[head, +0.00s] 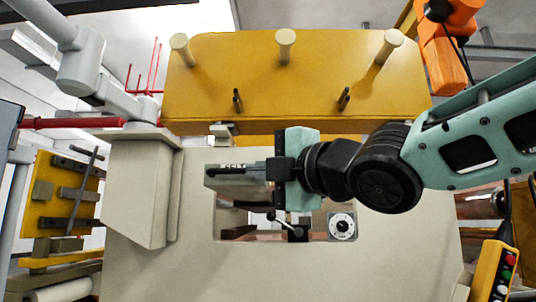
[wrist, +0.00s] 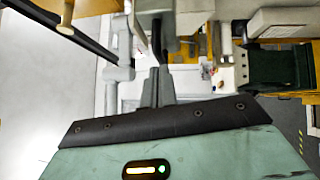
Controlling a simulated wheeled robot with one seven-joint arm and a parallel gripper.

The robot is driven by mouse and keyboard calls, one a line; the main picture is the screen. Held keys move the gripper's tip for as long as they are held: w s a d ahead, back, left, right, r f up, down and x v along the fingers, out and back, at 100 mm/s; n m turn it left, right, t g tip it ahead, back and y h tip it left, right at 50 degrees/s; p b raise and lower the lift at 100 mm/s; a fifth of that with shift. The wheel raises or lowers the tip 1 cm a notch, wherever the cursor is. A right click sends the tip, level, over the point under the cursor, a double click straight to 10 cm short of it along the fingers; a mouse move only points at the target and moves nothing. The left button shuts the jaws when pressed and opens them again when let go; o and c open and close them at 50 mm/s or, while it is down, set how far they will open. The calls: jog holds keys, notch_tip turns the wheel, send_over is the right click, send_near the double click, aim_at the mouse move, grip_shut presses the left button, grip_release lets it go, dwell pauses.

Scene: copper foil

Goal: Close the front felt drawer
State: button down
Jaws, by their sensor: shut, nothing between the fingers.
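The front felt drawer (head: 225,181) is a grey box with a lettered label, of which "ELT" can be read. In the head view it stands out at the upper left of the cream machine's opening. My gripper (head: 246,169) reaches in from the right, its fingers pointing left at the drawer's label and overlapping it in the picture. Whether they touch it is unclear. In the wrist view my gripper's fingers (wrist: 158,88) are shut together and empty. My gripper hides the drawer's right end.
The cream machine body (head: 150,195) fills the middle, with a yellow panel (head: 240,75) bearing pegs above. Below the drawer are a black lever (head: 297,232) and a round dial (head: 342,226). An orange robot arm (head: 445,60) stands at the upper right, a yellow button box (head: 492,270) at the lower right.

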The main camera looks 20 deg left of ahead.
jog(key=shift+w+a, duration=0.15)
jog(key=shift+w, duration=0.4)
jog(key=shift+w+r, duration=0.1)
jog(key=shift+w, duration=0.05)
